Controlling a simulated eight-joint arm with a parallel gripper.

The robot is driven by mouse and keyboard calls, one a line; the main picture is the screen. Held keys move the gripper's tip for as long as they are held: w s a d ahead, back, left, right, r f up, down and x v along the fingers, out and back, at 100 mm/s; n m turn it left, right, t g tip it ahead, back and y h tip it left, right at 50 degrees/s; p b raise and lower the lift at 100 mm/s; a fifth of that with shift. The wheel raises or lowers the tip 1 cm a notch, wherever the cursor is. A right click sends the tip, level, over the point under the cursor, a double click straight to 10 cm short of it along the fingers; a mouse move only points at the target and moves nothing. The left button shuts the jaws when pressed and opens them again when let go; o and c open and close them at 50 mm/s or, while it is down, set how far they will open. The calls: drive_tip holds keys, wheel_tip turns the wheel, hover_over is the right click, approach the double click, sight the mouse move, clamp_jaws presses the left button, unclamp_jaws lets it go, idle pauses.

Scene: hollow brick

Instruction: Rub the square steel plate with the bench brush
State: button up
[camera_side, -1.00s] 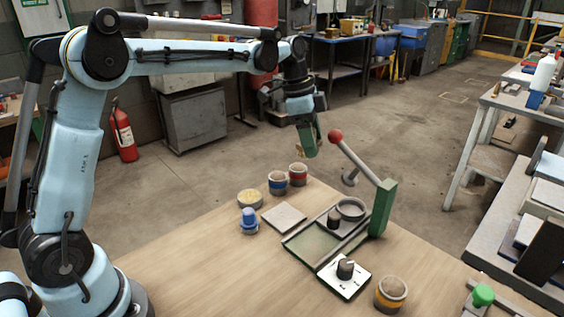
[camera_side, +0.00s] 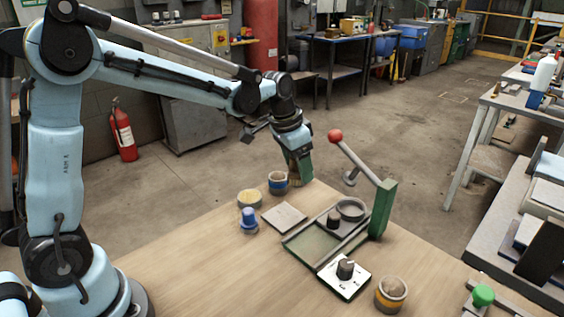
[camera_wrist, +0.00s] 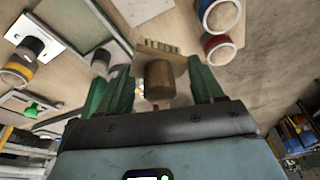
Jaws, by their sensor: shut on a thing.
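The square steel plate (camera_side: 284,217) lies flat on the wooden bench, left of the shallow tray. Part of a pale square, likely the plate (camera_wrist: 143,8), shows at the top of the wrist view. My gripper (camera_side: 301,170) is low over the far edge of the bench, beyond the plate and apart from it. In the wrist view its green fingers (camera_wrist: 158,80) are shut on the bench brush (camera_wrist: 158,58), which has a wooden body and a row of pale bristles. The brush is hard to make out in the side view.
A red-banded pot (camera_wrist: 219,49) is close to my gripper. A red-ball lever (camera_side: 337,136) rises behind the tray (camera_side: 306,244).

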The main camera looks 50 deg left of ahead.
drive_tip(key=shift+s+f+n, duration=0.3)
drive_tip(key=shift+f+n, duration=0.1)
drive_tip(key=shift+f, duration=3.85)
drive_tip(key=shift+s+f, duration=0.15)
drive_tip(key=shift+s, duration=0.55)
drive_tip(key=shift+c, duration=0.4)
drive_tip(key=shift+s, duration=3.05)
drive_tip(key=shift+d, duration=0.3)
drive_tip(key=shift+w+d, duration=0.1)
drive_tip(key=shift+w, duration=3.7)
drive_tip(key=shift+d, duration=0.3)
drive_tip(key=shift+s+d, duration=0.1)
drive_tip(key=shift+s, duration=3.6)
drive_tip(key=shift+v, duration=1.1)
wheel_tip(320, 180, up, 6)
drive_tip(key=shift+w, duration=0.15)
